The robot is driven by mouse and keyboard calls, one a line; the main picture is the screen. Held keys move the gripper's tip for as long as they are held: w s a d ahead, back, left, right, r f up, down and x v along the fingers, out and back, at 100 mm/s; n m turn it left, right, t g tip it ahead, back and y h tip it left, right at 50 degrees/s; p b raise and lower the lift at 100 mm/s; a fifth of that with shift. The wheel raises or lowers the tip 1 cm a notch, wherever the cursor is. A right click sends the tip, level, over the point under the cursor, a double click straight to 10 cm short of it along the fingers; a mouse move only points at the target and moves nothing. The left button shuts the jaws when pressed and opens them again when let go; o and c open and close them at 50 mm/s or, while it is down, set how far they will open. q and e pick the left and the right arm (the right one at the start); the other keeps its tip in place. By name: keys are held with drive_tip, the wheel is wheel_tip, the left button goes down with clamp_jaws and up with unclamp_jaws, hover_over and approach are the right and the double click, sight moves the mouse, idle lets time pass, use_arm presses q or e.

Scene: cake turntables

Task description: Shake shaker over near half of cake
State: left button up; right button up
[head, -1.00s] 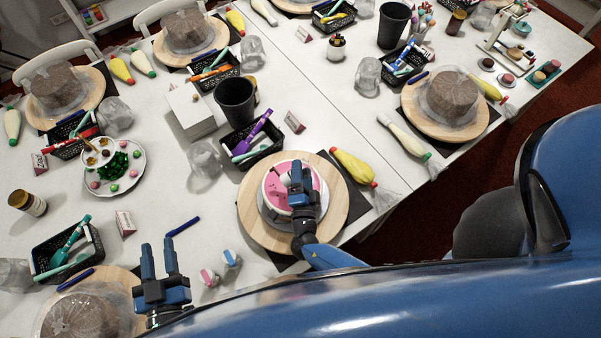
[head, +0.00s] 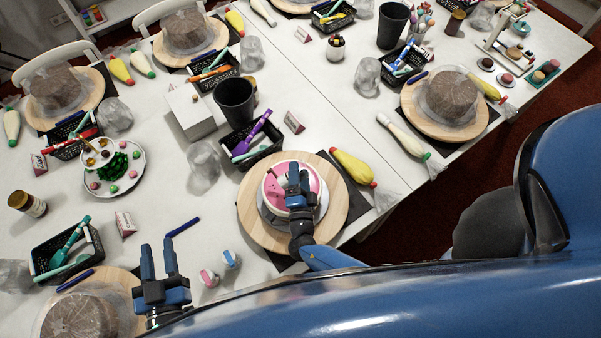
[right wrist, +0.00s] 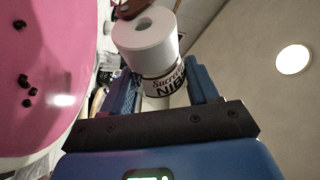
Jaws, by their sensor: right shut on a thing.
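The cake (head: 273,198) has a pink top with a pale side and sits on a round wooden turntable (head: 251,229). My right gripper (head: 298,181) is over the cake and largely hides its middle. In the right wrist view it is shut on the shaker (right wrist: 160,62), which has a white cap with a hole and a label with dark lettering. The shaker is tilted, its cap pointing away from the gripper. The pink cake top (right wrist: 45,60) fills the left of that view, with several dark bits on it. My left gripper (head: 158,252) is open and empty above the table.
A black basket (head: 252,150) and a black cup (head: 235,98) stand behind the turntable. A yellow piping bag (head: 352,167) lies to its right. A wrapped cake (head: 80,318) is beside my left gripper.

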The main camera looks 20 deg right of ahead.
drive_tip(key=shift+d+r, duration=0.15)
drive_tip(key=shift+d, duration=0.25)
drive_tip(key=shift+a+f, duration=0.2)
drive_tip(key=shift+a, duration=0.25)
drive_tip(key=s+m, duration=0.1)
drive_tip(key=s+d+f+m+g, duration=0.1)
drive_tip(key=shift+s+d+f+m, duration=0.1)
drive_tip(key=shift+m, duration=0.2)
drive_tip(key=shift+s+d, duration=0.2)
drive_tip(key=shift+d, duration=0.15)
idle(0.6)
drive_tip(key=shift+a+r+n, duration=0.1)
drive_tip(key=shift+r+n, duration=0.2)
drive_tip(key=shift+n, duration=0.2)
